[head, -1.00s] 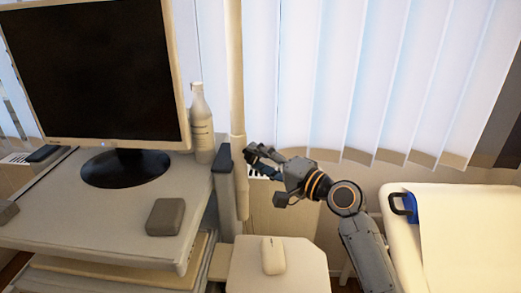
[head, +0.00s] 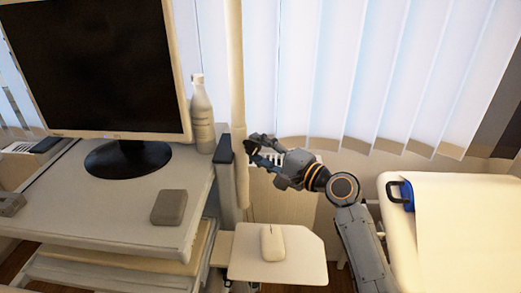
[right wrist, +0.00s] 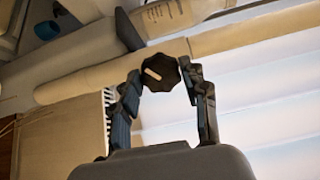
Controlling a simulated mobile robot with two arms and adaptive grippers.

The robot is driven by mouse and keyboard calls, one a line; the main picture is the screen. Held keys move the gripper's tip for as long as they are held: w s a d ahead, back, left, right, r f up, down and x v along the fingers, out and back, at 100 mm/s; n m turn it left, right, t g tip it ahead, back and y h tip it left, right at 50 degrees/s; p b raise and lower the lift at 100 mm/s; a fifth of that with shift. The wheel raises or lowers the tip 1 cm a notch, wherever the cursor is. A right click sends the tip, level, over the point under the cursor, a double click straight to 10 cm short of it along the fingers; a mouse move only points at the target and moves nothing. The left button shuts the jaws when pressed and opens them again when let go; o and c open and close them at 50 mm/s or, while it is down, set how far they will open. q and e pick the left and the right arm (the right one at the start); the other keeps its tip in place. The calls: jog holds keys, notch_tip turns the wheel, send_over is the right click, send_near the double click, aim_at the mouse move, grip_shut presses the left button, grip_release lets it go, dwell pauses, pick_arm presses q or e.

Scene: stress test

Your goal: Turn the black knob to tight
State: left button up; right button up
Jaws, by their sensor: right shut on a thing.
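The black knob (right wrist: 161,72) is a lobed dial with a white pointer mark. In the right wrist view it sits between the fingertips of my right gripper (right wrist: 162,78), one finger on each side. The gripper is shut on it. The knob is by the pale upright pole (head: 238,105). In the head view my right gripper (head: 252,148) reaches the pole from the right, and its fingers mostly hide the knob there. I cannot read any tight marking. My left gripper is not in view.
A desk (head: 120,218) with a monitor (head: 95,70), a bottle (head: 202,115) and a grey block (head: 168,207) stands left. A bed (head: 460,230) is at right, blinds (head: 330,70) behind.

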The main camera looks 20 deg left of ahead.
jog(key=o, duration=1.1)
jog(key=v, duration=1.2)
